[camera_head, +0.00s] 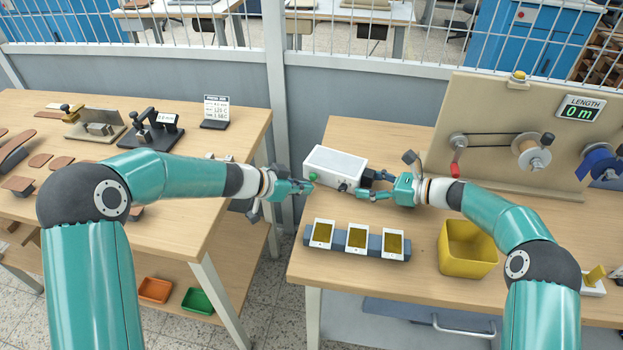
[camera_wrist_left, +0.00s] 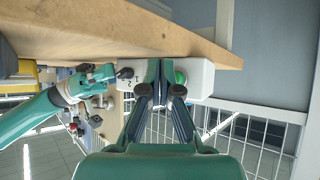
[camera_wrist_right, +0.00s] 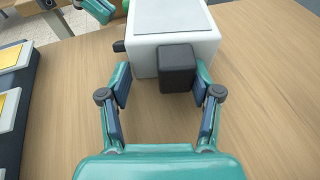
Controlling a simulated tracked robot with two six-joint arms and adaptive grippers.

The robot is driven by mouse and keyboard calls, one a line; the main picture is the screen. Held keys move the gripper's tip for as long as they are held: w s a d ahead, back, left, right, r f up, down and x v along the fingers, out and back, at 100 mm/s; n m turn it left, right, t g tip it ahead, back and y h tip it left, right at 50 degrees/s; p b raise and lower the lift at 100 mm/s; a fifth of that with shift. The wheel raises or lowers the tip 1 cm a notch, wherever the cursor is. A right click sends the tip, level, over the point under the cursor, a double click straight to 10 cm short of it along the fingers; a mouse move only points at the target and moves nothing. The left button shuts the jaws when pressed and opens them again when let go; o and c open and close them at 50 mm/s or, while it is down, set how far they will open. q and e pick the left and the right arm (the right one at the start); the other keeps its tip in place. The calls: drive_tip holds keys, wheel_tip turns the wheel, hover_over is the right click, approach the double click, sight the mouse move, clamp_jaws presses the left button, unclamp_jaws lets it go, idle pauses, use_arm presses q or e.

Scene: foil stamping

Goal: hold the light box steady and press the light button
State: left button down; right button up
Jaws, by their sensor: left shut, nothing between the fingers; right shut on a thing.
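The white light box (camera_head: 335,167) stands on the right table near its left edge. It has a green button (camera_head: 313,177), also seen in the left wrist view (camera_wrist_left: 180,77), and a black knob beside the marks 1 and 2 (camera_wrist_left: 125,73). My right gripper (camera_head: 367,184) is at the box's right end, with its fingers either side of the dark block (camera_wrist_right: 176,68) there. My left gripper (camera_head: 307,185) is shut and empty, its fingertips close in front of the box beside the button. I cannot tell whether they touch it.
A blue-grey rack with several gold-faced cards (camera_head: 356,237) lies in front of the box. A yellow bin (camera_head: 467,249) stands to its right. A winding board (camera_head: 540,130) with a display reading 0 m stands behind. A gap separates the left table (camera_head: 190,200) from the right one.

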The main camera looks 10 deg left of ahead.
use_arm(q)
drive_tip(key=shift+w, duration=0.2)
drive_tip(key=shift+w+d, duration=0.1)
drive_tip(key=shift+w, duration=0.1)
drive_tip(key=shift+w+d+r, duration=0.1)
drive_tip(key=shift+w+d, duration=0.1)
drive_tip(key=shift+w, duration=0.4)
idle(1.0)
drive_tip(key=shift+w, duration=0.1)
use_arm(e)
drive_tip(key=c, duration=0.6)
drive_tip(key=shift+o, duration=0.2)
drive_tip(key=shift+f, duration=0.1)
use_arm(q)
drive_tip(key=shift+s+a, duration=0.2)
drive_tip(key=shift+s, duration=0.4)
drive_tip(key=shift+s+a, duration=0.15)
drive_tip(key=shift+s, duration=0.4)
drive_tip(key=shift+s+a, duration=0.2)
drive_tip(key=shift+s, duration=0.6)
drive_tip(key=shift+s+a, duration=0.2)
drive_tip(key=shift+s, duration=0.6)
drive_tip(key=shift+s+a, duration=0.2)
drive_tip(key=shift+s, duration=0.6)
use_arm(e)
drive_tip(key=shift+s+f, duration=0.1)
